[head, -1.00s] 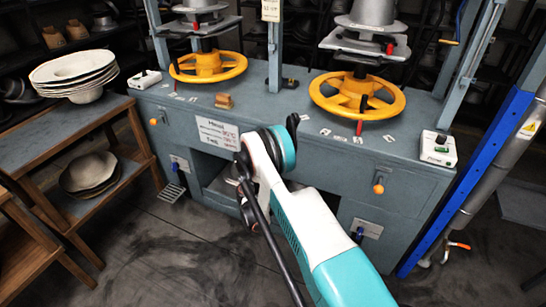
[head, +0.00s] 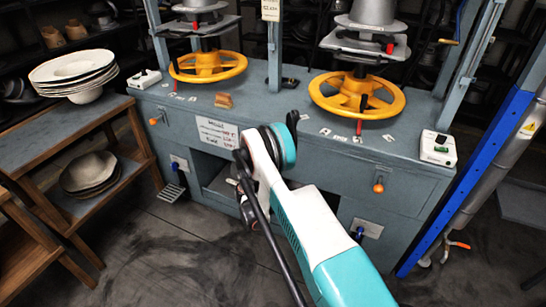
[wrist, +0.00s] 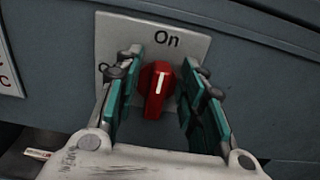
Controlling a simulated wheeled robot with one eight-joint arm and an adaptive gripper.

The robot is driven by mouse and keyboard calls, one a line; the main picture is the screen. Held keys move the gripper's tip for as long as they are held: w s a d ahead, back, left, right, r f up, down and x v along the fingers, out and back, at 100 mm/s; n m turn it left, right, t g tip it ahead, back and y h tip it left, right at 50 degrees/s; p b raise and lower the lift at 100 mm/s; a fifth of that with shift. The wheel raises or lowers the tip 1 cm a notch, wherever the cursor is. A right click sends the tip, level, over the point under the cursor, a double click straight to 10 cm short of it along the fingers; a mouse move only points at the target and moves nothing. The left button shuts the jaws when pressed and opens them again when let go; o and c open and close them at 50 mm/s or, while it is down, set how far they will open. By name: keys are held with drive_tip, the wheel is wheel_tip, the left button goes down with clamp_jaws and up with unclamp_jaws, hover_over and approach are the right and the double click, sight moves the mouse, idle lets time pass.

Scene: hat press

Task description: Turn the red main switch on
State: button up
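The red main switch (wrist: 157,92) is a rotary knob on a light plate (wrist: 188,42) on the grey front of the press, seen in the wrist view. Its white mark points up, toward the word "On" at the top of the plate. A second label at the plate's left is mostly hidden by a finger. My gripper (wrist: 163,62) is open, with one teal-padded finger on each side of the knob and narrow gaps between. In the head view, my arm hides the switch and my fingers.
The grey press bench (head: 300,112) carries two yellow handwheels (head: 357,97) and a white button box (head: 437,148) at right. A white sign (head: 216,131) is left of my wrist. A wooden table (head: 60,140) with stacked hat shapes stands at left, a blue post (head: 470,185) at right.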

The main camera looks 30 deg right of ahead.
wheel_tip(320, 180, up, 9)
idle(0.4)
drive_tip(key=shift+r, duration=0.15)
drive_tip(key=s+a+r+m+g+y, duration=0.25)
drive_tip(key=r+m, duration=0.45)
drive_tip(key=r, duration=0.7)
drive_tip(key=s+a+r+m+y, duration=0.5)
drive_tip(key=s+r, duration=0.3)
drive_tip(key=s, duration=0.3)
drive_tip(key=s+a+m+y, duration=0.2)
drive_tip(key=s+a+m, duration=0.2)
drive_tip(key=s, duration=0.6)
drive_tip(key=s+a+m+g+y, duration=0.1)
drive_tip(key=s+a+m, duration=0.4)
drive_tip(key=s, duration=0.5)
drive_tip(key=s+a+m+y, duration=0.3)
drive_tip(key=s+a, duration=0.3)
drive_tip(key=s, duration=0.4)
drive_tip(key=shift+s+a+r+m+y, duration=0.2)
drive_tip(key=shift+a+r+m+y, duration=0.15)
drive_tip(key=shift+m, duration=0.35)
